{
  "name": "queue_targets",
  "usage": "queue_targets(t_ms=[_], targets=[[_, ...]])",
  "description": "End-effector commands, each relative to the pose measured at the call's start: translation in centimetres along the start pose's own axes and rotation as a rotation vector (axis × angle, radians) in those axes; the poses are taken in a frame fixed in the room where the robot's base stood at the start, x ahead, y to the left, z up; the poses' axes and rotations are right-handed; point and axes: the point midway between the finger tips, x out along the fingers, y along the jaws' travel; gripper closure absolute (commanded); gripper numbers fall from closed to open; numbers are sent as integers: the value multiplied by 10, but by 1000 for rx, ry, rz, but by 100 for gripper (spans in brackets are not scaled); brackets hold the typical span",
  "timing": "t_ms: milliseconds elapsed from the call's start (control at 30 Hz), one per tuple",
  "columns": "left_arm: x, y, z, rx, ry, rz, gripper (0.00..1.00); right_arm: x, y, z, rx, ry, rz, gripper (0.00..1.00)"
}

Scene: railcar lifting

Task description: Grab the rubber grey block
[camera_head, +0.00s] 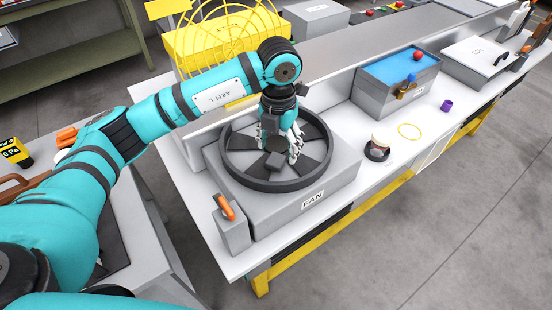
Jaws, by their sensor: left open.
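My left gripper (282,147) is open and points down over the middle of the round dark fan (240,168). The fan sits on a grey box (325,184) with a white label reading FAN. A small dark grey block shape (275,160) shows between and below the fingers at the fan's middle. I cannot tell whether it is the rubber grey block or the fan's hub, nor whether the fingers touch it. My left arm and gripper hide part of the fan. My right gripper is not in view.
A grey box with an orange lever (231,222) stands at the bench's near left corner. To the right are a grey box with a blue top (394,85), a dark round item (377,149), a yellow ring (409,131) and a purple cup (447,106). A yellow wire guard (215,40) stands behind.

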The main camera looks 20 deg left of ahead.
Motion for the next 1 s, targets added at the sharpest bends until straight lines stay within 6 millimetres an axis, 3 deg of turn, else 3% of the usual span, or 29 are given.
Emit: queue_targets(t_ms=[100,233,533,833,1000], targets=[[16,5,-5,-1,6,2,35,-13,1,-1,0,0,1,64],[34,4,-4,0,4,1,35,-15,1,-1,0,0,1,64],[40,4,-3,0,1,1,35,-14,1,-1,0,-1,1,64],[39,4,-3,0,1,1,74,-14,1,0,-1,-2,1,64],[39,4,-3,0,1,1,75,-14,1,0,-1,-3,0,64]])
